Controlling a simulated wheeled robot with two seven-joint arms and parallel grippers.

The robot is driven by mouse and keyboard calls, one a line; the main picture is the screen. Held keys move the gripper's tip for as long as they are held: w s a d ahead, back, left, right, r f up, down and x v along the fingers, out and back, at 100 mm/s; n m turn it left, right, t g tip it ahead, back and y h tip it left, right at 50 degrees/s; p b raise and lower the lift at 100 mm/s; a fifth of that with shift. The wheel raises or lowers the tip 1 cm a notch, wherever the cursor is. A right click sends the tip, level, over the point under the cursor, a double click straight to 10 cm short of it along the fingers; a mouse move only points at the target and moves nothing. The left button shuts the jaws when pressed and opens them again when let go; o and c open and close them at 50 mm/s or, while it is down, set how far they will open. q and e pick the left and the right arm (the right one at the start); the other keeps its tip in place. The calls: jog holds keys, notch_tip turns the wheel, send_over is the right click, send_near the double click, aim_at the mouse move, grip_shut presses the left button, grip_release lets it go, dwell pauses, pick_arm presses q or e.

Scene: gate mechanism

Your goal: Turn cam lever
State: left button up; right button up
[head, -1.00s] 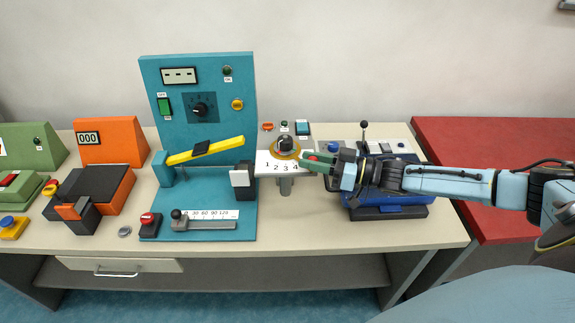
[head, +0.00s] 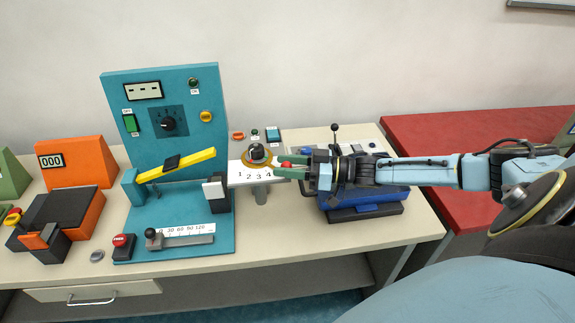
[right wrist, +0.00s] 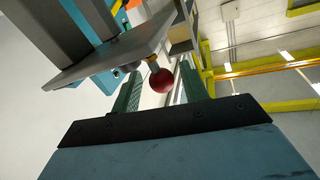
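The cam lever shows as a red ball knob (head: 286,165) on a short stem, beside the white plate (head: 238,174) marked 1 2 3 4. A round dark knob on a yellow ring (head: 257,154) sits at the back of that plate. My right gripper (head: 284,169) reaches in from the right, with its green fingers at the ball. In the right wrist view, the red ball (right wrist: 163,80) lies between the two green fingers (right wrist: 160,88), which are apart with gaps beside it. Part of the lever is hidden by the plate and fingers. My left gripper is not in view.
A teal panel (head: 163,100) with a yellow bar (head: 176,165) stands left of the plate. A blue device with an upright black stick (head: 335,140) is beneath and behind my right gripper. Orange boxes stand at the left. The table's front strip (head: 300,255) is clear.

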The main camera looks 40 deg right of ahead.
jog(key=v, duration=1.3)
jog(key=shift+s, duration=0.15)
